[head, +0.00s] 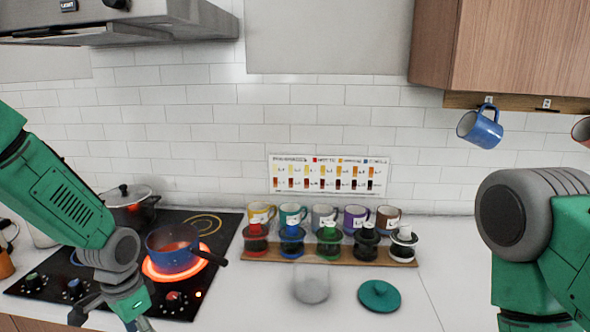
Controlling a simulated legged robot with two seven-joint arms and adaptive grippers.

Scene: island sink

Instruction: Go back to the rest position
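My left arm comes in from the left, over the front of the black cooktop (205,220). Its gripper (112,308) is low at the bottom edge, left of the control knobs' right end, and its fingertips are not clearly seen. I cannot tell whether it is open or shut, and no held object shows. My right arm is raised at the right edge, with its large grey joint and green links in view. My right gripper is out of the frame.
A blue pot (172,252) stands on a glowing burner, close beside my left wrist. A lidded pot (130,208) stands behind. A wooden rack (330,250) holds several capped jars before several mugs. A teal lid (379,296) lies on the counter. A blue mug (480,128) hangs under the cabinet.

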